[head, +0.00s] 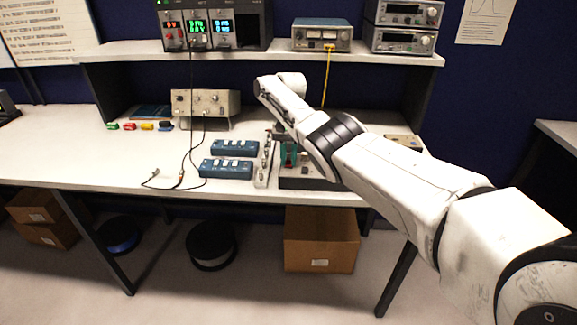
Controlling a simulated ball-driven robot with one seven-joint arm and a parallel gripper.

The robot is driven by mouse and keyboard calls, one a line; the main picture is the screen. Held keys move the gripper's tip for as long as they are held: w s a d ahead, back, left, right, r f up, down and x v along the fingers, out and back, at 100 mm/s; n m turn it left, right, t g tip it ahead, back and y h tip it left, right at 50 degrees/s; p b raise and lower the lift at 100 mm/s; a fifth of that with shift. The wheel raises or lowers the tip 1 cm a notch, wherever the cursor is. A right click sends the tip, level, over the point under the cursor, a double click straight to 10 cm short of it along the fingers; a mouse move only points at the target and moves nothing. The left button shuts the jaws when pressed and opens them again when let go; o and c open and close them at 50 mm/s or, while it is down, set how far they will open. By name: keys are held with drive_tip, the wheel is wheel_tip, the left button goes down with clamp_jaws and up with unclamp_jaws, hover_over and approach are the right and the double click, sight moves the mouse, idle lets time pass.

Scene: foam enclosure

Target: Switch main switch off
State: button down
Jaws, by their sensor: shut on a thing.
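My arm reaches in from the right over the bench, and its far end bends down behind the white links. My gripper (278,132) shows only as a small dark shape low over the bench, beside a silver strip (263,165) and a dark unit (306,184) with a green part. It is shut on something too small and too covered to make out. I cannot pick out the main switch for certain; it may be on the strip or the dark unit. My arm hides part of the dark unit.
Two blue boxes (225,169) stand left of the strip, with black cables (181,178) near them. A beige instrument (205,103) stands behind. A shelf (262,54) with power supplies (214,27) runs above the bench (60,150). The bench's left part is mostly clear.

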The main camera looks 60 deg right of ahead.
drive_tip(key=shift+d, duration=0.1)
drive_tip(key=c, duration=1)
unclamp_jaws()
drive_tip(key=shift+r, duration=0.15)
